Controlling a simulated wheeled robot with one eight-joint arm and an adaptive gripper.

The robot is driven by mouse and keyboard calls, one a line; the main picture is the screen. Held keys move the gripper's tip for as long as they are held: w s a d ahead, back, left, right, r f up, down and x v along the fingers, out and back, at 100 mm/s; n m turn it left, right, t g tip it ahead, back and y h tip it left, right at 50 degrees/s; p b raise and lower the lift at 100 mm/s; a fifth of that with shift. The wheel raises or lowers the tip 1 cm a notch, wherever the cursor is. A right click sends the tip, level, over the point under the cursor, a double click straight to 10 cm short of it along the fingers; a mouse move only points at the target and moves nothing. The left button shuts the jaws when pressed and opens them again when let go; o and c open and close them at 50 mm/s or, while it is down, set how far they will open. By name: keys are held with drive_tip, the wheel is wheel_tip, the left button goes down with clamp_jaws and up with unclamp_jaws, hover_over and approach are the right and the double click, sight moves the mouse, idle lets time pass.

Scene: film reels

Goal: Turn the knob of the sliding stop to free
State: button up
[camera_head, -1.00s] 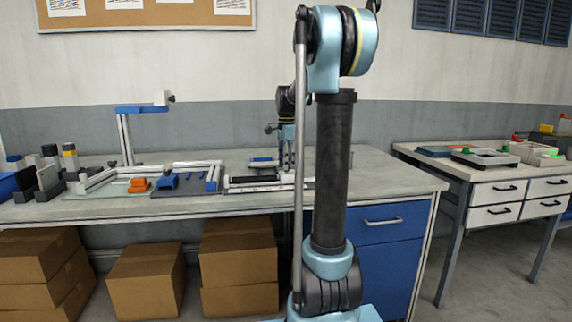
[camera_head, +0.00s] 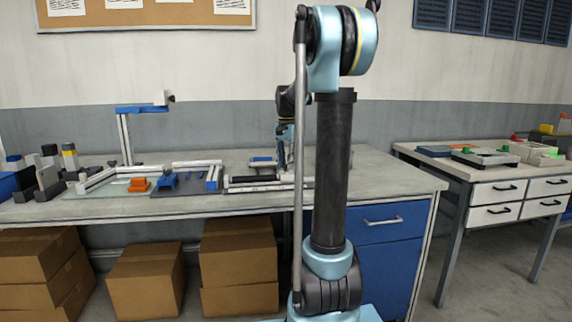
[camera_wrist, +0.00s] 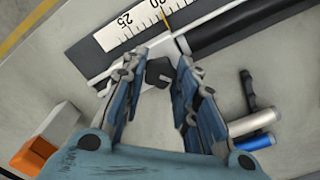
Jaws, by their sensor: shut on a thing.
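In the wrist view, the dark knob (camera_wrist: 159,72) of the sliding stop sits beside the white ruler scale (camera_wrist: 150,25) and its rail. My gripper (camera_wrist: 161,62) has one blue-and-grey finger on each side of the knob and is shut on it. The fingers partly hide the stop's body, and I cannot read which setting the knob is at. In the head view, the scale fixture (camera_head: 240,186) lies on the bench, and my arm hides the knob.
In the wrist view, a black bar (camera_wrist: 230,30) runs along the scale. A blue cylinder (camera_wrist: 257,142) and a black handle-like piece (camera_wrist: 247,90) lie to the right. A white-and-orange block (camera_wrist: 30,155) is at lower left. The bench top (camera_head: 390,180) is clear at the right.

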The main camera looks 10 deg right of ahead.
drive_tip(key=n, duration=0.7)
drive_tip(key=shift+w, duration=0.1)
drive_tip(key=n, duration=0.7)
drive_tip(key=shift+n, duration=0.3)
drive_tip(key=n, duration=0.3)
drive_tip(key=shift+n, duration=0.3)
drive_tip(key=n, duration=0.3)
drive_tip(key=shift+n, duration=0.3)
drive_tip(key=n, duration=0.6)
drive_tip(key=shift+w+r+n, duration=0.1)
drive_tip(key=shift+n, duration=0.3)
drive_tip(key=o, duration=1.1)
